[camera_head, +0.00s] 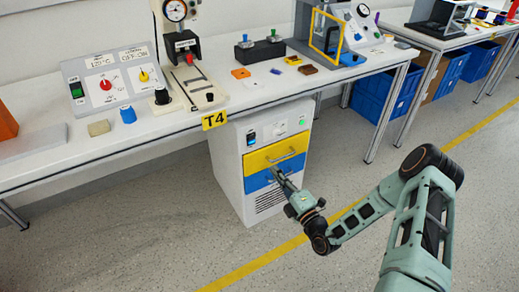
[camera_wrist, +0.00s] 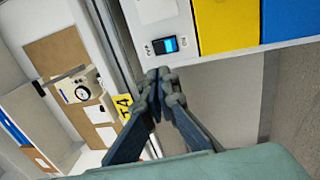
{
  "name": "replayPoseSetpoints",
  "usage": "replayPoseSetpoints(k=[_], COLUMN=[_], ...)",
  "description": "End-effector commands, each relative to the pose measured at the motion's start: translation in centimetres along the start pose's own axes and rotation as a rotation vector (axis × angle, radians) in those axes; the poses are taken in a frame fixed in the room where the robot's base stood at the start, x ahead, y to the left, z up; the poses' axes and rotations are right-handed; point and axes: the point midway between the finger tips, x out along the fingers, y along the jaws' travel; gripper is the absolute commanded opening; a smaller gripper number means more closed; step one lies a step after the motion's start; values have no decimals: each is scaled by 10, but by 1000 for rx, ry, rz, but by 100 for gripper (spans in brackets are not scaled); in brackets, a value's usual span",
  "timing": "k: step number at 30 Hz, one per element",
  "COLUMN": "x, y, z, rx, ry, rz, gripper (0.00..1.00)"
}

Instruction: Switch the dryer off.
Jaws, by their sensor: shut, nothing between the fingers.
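A white cabinet (camera_head: 228,165) with a yellow drawer (camera_head: 275,152) and a blue drawer (camera_head: 257,180) stands under the bench. No readable label tells me which is the dryer. My gripper (camera_head: 275,172) is shut and empty, before the drawers. In the wrist view, its fingertips (camera_wrist: 160,76) are near a small dark-and-blue panel (camera_wrist: 165,45) on the cabinet.
The bench edge carries a yellow T4 tag (camera_head: 214,120), also near my fingers in the wrist view (camera_wrist: 123,106). A blue cylinder (camera_head: 128,114), a beige block (camera_head: 99,127) and a gauge press (camera_head: 183,50) stand on the bench. Floor left of the cabinet is clear.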

Motion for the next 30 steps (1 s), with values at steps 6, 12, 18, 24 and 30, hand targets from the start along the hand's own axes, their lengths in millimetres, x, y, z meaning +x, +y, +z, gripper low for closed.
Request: replayPoseSetpoints(k=[6,12,18,24,30], x=[26,69,108,132,140], y=[-1,-2,-2,-1,0], z=[-1,-2,-1,-1,0], rx=[-2,-4,-4,-3,-1], ry=[4,5,3,3,1], rz=[3,3,3,2,0], gripper=[0,0,0,0,0])
